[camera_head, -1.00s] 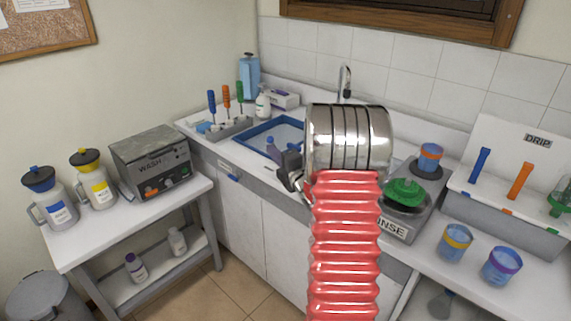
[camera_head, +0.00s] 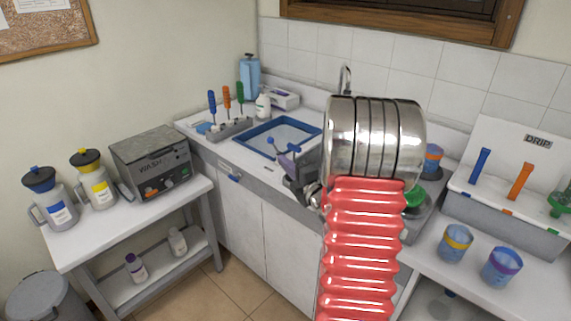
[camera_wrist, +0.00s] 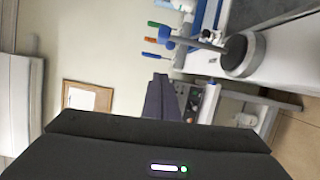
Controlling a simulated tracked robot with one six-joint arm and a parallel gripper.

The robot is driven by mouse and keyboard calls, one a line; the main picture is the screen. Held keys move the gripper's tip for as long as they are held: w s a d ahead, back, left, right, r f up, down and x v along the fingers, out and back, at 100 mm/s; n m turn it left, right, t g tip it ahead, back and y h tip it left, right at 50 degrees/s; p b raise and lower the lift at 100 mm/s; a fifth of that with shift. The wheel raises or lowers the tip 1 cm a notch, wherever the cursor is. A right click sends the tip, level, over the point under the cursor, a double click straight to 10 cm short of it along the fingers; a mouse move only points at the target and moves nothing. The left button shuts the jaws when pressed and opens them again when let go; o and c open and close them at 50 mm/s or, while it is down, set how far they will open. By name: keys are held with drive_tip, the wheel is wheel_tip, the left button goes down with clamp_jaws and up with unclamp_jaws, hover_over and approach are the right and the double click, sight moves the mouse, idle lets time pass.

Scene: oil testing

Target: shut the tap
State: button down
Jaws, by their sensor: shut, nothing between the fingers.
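The tap is a thin metal spout (camera_head: 346,79) at the back of the sink in the head view; its lower part is hidden behind my chrome arm link. I cannot tell whether water runs. In the wrist view a grey round body with a long rod (camera_wrist: 242,52) stands close by and may be part of the tap.
Cups (camera_head: 455,243) and the drip rack (camera_head: 503,224) are at right.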

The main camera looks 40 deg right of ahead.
drive_tip(key=s+a+r+m+g+h, duration=0.1)
drive_tip(key=a+r+m+g, duration=0.2)
drive_tip(key=a+m, duration=0.35)
drive_tip(key=s+a+r+m+g, duration=0.1)
drive_tip(key=a+r+m+g, duration=0.25)
drive_tip(key=a, duration=0.65)
drive_tip(key=s+a+f+m+g+y, duration=0.1)
drive_tip(key=s+a+m+g+y, duration=0.3)
drive_tip(key=s+a, duration=1.7)
drive_tip(key=shift+s+a+f+m+g, duration=0.25)
drive_tip(key=shift+s+f+m+g, duration=0.15)
drive_tip(key=shift+s+m+g, duration=0.65)
drive_tip(key=shift+w, duration=0.15)
